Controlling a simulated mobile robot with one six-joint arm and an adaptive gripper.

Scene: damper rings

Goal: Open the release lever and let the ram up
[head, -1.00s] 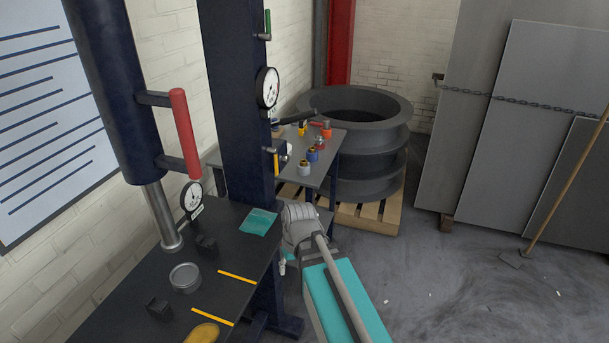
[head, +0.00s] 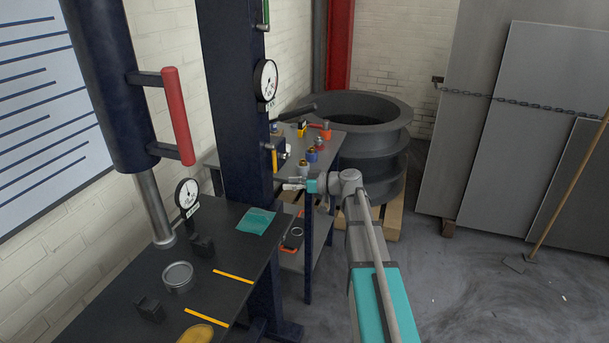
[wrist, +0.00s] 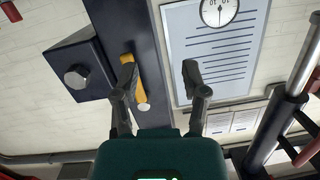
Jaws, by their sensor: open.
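A yellow lever (head: 274,157), which looks like the release lever, hangs along the dark blue press column (head: 235,110). In the wrist view the yellow lever (wrist: 140,78) shows close beside the left finger, beyond or between the open jaws; contact cannot be told. My gripper (head: 285,183) is beside the column, just below and right of the lever. In the wrist view my gripper (wrist: 160,82) has its fingers spread, holding nothing. The silver ram (head: 155,210) extends down from the blue cylinder (head: 110,80), its foot low at the dark bench.
A gauge (head: 265,80) and a black bar (head: 295,112) project from the column above the lever. The dark bench (head: 110,290) bears a round metal piece (head: 177,277) and dark blocks. A side table (head: 325,150) with small coloured parts stands behind my gripper. Large grey rings (head: 370,145) stand beyond.

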